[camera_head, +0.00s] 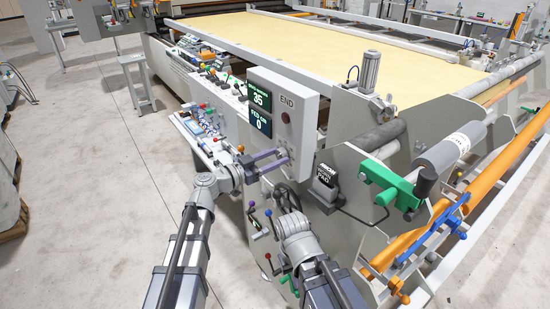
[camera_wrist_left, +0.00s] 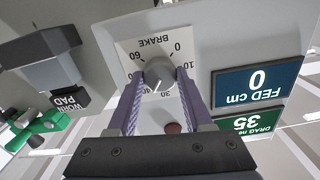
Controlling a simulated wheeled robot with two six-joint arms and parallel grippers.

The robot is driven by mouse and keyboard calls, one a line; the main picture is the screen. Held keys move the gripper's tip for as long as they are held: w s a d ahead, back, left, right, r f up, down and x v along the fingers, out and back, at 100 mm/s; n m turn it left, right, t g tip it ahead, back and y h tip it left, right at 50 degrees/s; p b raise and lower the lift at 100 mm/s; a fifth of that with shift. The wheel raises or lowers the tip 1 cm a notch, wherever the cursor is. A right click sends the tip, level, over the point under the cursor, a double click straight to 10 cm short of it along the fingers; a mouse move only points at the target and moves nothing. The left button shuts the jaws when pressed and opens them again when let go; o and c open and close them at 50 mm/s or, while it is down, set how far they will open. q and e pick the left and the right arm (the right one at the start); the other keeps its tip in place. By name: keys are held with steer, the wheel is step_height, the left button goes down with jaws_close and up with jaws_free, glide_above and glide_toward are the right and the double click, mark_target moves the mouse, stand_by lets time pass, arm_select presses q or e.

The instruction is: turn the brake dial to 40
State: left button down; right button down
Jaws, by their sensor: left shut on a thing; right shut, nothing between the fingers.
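The brake dial (camera_wrist_left: 159,73) is a grey round knob on a white scale plate (camera_wrist_left: 128,50), upside down in the left wrist view. Its pointer mark faces between 30 and 40. The drag display (camera_wrist_left: 247,125) reads 35, and it also shows on the grey panel in the head view (camera_head: 258,97). My left gripper (camera_wrist_left: 160,82) is shut on the dial, one purple finger on each side; in the head view it reaches the panel's lower part (camera_head: 282,157). The fingers hide some scale numbers. My right gripper (camera_head: 284,197) is shut and empty, lower down by the machine's side.
The fed display (camera_wrist_left: 257,82) reads 0. A black worn-pad box (camera_head: 325,183) and a green clamp (camera_head: 390,182) are to the right. Small coloured levers (camera_head: 253,217) stand around my right gripper. The floor at left is mostly clear.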

arm_select(q)
steer(key=shift+s+f+m, duration=0.1)
steer(key=shift+m, duration=0.6)
steer(key=shift+c, duration=1.5)
jaws_free()
steer(key=v, duration=0.7)
steer(key=shift+s+a, duration=0.2)
steer(key=shift+a, duration=0.1)
